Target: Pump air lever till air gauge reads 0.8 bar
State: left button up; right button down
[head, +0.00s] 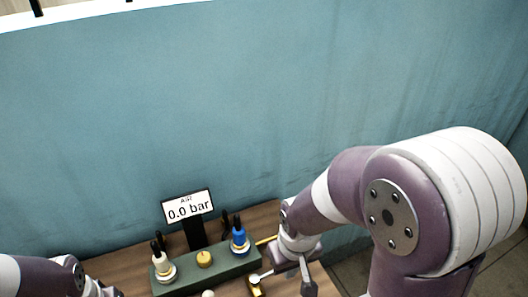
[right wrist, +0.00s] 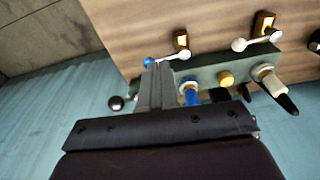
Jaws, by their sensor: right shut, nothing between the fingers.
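The air gauge (head: 188,208) stands behind the green block (head: 215,272) and reads 0.0 bar. A grey handle with a black ball (right wrist: 115,103) sticks out past the end of the block in the right wrist view; which lever is the air lever is not labelled. My right gripper (head: 308,287) is shut and empty near the right end of the block. Its fingers also show in the right wrist view (right wrist: 158,72), close to the blue fitting (right wrist: 191,93), and hide part of the block's end. My left arm reaches the lower left edge; its fingers are out of frame.
The block carries a white fitting (head: 162,262), a yellow knob (head: 204,258) and the blue fitting (head: 239,239). White levers (right wrist: 258,41) on brass mounts (right wrist: 264,24) stand beside it. A blue wall (head: 200,100) rises behind the wooden table (right wrist: 130,30).

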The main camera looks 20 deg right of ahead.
jog(key=w+d+r+g+p, duration=0.1)
jog(key=w+d+r+p, duration=0.1)
jog(key=w, duration=0.5)
jog(key=w+d+r+g+p, duration=0.1)
jog(key=w+d+r+p, duration=0.2)
jog(key=w+p, duration=0.4)
jog(key=w+d+r+p, duration=0.2)
jog(key=w+d+p, duration=0.2)
jog(key=w+d, duration=0.1)
jog(key=shift+w+r+n+g+h, duration=0.15)
jog(key=shift+w+n+g+h, duration=0.25)
jog(key=shift+w, duration=0.5)
